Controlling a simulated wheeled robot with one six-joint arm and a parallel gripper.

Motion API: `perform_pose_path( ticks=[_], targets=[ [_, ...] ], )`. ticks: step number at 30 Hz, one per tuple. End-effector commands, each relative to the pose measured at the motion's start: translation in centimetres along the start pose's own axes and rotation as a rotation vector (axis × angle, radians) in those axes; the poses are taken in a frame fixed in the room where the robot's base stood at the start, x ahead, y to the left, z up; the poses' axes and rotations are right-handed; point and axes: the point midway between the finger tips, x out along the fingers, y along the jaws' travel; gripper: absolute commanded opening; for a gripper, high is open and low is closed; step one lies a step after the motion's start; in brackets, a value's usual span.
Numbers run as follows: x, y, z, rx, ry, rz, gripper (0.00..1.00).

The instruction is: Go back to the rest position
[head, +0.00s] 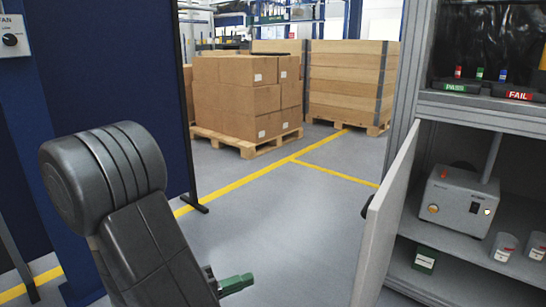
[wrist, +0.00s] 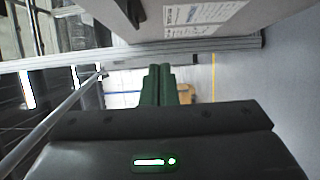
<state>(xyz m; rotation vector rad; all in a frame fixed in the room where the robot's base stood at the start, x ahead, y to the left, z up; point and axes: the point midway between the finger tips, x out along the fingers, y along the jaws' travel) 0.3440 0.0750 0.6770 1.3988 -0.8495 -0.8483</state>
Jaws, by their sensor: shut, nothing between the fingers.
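My gripper (head: 237,284) shows low in the head view, below my dark arm, with its green fingers pointing right over the grey floor. In the wrist view my gripper (wrist: 158,84) has its two green fingers side by side, closed together with nothing visible between them. It is apart from the open cabinet door in the head view. Part of the gripper body is hidden behind my arm.
An open cabinet door (head: 385,220) stands right of my gripper. Stacked cartons (head: 240,95) stand on a pallet farther back. The floor (head: 285,225) between is clear.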

Motion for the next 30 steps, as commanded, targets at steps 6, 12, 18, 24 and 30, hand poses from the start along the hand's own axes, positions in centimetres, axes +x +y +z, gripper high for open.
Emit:
perform_pose_path(
  ticks=[6, 12, 18, 24, 30],
  targets=[
    [2.0, -0.1, -0.3, 0.001, -0.005, 0.0, 0.0],
    [4.1, -0.1, -0.8, 0.0, -0.005, 0.0, 0.0],
    [6.2, -0.1, -1.3, 0.002, -0.005, -0.001, 0.0],
    [8.2, -0.1, -1.7, 0.0, -0.005, 0.0, 0.0],
    [9.8, 0.1, -1.2, -0.003, -0.001, 0.0, 0.0]
  ],
)
